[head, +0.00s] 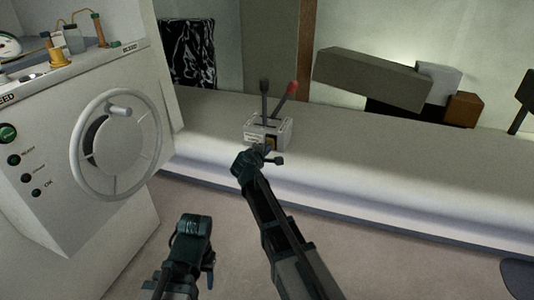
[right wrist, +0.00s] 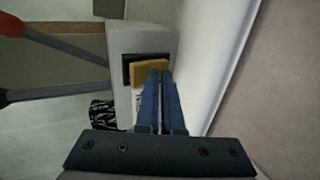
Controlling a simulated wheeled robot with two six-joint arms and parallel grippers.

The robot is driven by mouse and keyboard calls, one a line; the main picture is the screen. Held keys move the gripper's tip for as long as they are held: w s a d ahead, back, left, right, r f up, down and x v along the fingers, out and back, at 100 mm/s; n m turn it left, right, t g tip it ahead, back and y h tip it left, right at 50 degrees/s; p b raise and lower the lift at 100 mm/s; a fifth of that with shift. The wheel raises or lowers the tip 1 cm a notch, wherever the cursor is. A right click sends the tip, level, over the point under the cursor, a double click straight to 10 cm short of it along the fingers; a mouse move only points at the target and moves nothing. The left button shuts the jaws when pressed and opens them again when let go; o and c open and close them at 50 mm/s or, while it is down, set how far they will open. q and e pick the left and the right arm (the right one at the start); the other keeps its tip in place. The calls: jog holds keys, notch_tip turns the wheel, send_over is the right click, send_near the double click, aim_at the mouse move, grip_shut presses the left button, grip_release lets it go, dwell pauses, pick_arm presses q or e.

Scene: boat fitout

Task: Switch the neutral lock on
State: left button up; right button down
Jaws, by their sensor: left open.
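A light grey control box (head: 268,133) sits on the long pale ledge, with a black-knobbed lever (head: 264,95) and a red-knobbed lever (head: 287,95) standing up from it. On its near face is a yellow rocker (head: 271,142) in a dark frame, which I take for the neutral lock. It also shows in the right wrist view (right wrist: 150,73). My right gripper (head: 267,149) is shut, its blue fingers together and their tips at the rocker; I cannot tell whether they touch. My left gripper (head: 196,230) is open and empty, low before the ledge.
A long grey block (head: 372,78), a white box (head: 438,82) and a brown box (head: 463,108) are at the back right.

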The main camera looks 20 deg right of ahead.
pick_arm(q)
jog(key=shift+r, duration=0.25)
pick_arm(e)
jog(key=shift+w+d+r, duration=0.15)
jog(key=shift+w+r, duration=0.05)
jog(key=shift+r, duration=0.05)
